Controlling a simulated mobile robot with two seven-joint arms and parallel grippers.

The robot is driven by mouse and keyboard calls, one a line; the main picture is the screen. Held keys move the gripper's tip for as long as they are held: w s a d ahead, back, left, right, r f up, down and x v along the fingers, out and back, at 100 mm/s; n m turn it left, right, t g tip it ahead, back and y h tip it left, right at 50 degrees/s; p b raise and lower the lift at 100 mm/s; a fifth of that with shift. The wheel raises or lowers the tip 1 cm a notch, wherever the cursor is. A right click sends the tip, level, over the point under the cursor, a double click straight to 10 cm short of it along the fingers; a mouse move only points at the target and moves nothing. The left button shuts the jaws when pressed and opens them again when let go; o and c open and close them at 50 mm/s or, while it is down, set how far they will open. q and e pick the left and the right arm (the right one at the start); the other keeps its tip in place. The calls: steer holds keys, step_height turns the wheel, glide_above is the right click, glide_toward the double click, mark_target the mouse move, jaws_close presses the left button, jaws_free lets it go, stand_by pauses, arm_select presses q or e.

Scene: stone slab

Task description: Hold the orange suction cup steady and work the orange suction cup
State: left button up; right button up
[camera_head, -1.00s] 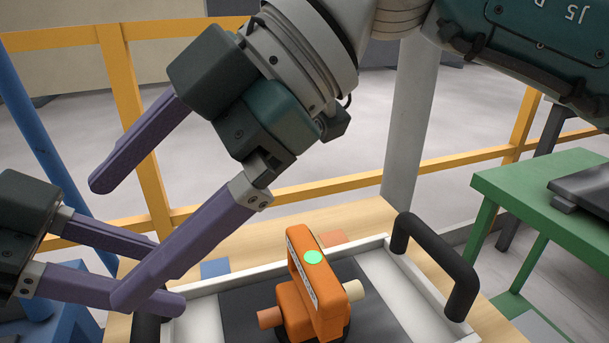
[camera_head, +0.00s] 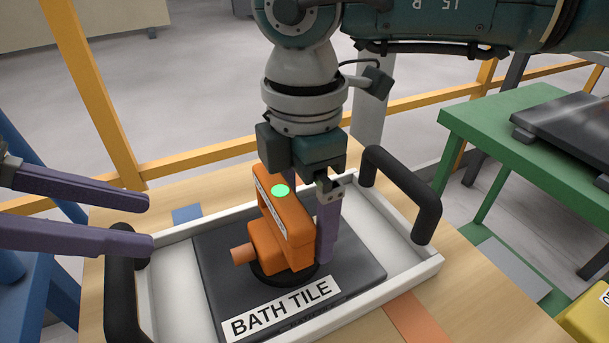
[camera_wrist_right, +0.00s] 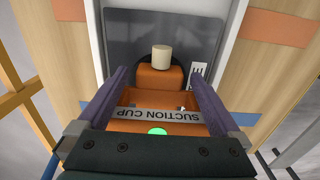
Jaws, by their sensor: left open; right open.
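The orange suction cup (camera_head: 268,245), with a loop handle and a green dot on top, stands upright on a dark slab (camera_head: 222,285) labelled BATH TILE. My right gripper (camera_head: 308,220) points down over it, open, one finger on each side of the handle; the far finger is partly hidden by the handle. In the right wrist view, the suction cup (camera_wrist_right: 152,78) lies between the two fingers, and no clear grip shows. My left gripper (camera_head: 150,224) is open and empty at the left, level with the cup, above the tray's left side.
The slab lies in a white tray (camera_head: 425,268) with black handles (camera_head: 425,200) at both ends, on a wooden table (camera_head: 470,300). A green table (camera_head: 480,125) with dark slabs stands at right. Yellow rails (camera_head: 210,153) run behind.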

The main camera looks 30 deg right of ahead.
steer(key=shift+f, duration=0.9)
steer(key=shift+c, duration=0.2)
jaws_close()
stand_by(0.8)
stand_by(1.0)
